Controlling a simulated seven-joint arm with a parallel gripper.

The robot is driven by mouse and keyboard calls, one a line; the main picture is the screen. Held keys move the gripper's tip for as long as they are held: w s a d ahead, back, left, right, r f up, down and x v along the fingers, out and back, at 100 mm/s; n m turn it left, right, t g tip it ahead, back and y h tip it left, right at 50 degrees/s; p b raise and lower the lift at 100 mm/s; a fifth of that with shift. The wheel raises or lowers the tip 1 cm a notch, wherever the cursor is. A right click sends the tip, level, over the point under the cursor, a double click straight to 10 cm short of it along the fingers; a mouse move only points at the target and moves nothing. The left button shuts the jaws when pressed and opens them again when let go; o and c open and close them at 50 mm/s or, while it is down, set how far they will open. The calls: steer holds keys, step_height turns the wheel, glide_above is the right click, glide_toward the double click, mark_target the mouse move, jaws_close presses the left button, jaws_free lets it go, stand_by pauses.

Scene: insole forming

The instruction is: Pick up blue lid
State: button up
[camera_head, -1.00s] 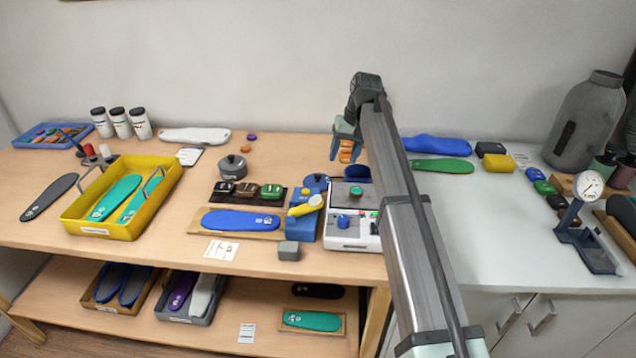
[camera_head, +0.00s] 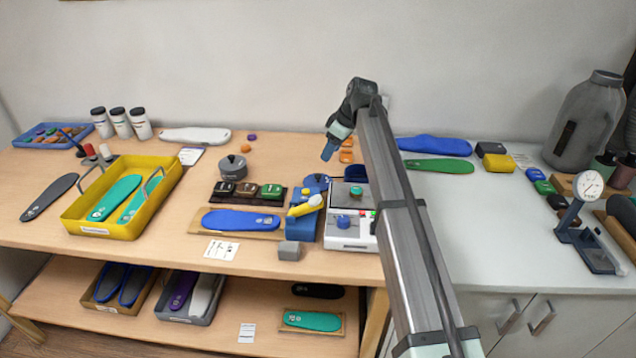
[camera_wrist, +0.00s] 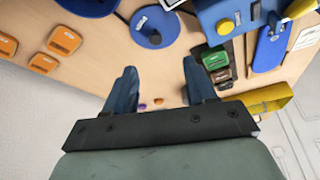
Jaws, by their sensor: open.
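The blue lid (camera_wrist: 153,27) is a flat round disc with a dark knob, lying on the wooden table. In the head view the blue lid (camera_head: 316,181) sits just behind the blue press and is partly hidden by it. My gripper (camera_wrist: 161,75) is open and empty, with its two blue-grey fingers apart. In the wrist view the lid lies beyond the fingertips, roughly between their lines. In the head view my gripper (camera_head: 330,150) hangs above the back of the table, behind the lid and apart from it.
A dark blue pot (camera_head: 356,173) stands beside the lid. The blue press (camera_head: 307,224) with a yellow handle and a white machine (camera_head: 352,236) stand in front. Orange pieces (camera_wrist: 43,63) lie to the left in the wrist view. A grey lidded pot (camera_head: 233,167) stands further left in the head view.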

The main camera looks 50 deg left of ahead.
glide_above(319, 175)
steer(key=d, duration=0.2)
step_height(319, 175, down, 6)
steer(key=shift+w+d+r, duration=0.1)
steer(key=shift+w+d, duration=0.05)
steer(key=shift+w+x, duration=0.2)
steer(key=shift+x, duration=1.15)
steer(key=shift+w+x, duration=0.2)
steer(key=shift+x, duration=1.15)
steer(key=shift+s, duration=0.1)
jaws_close()
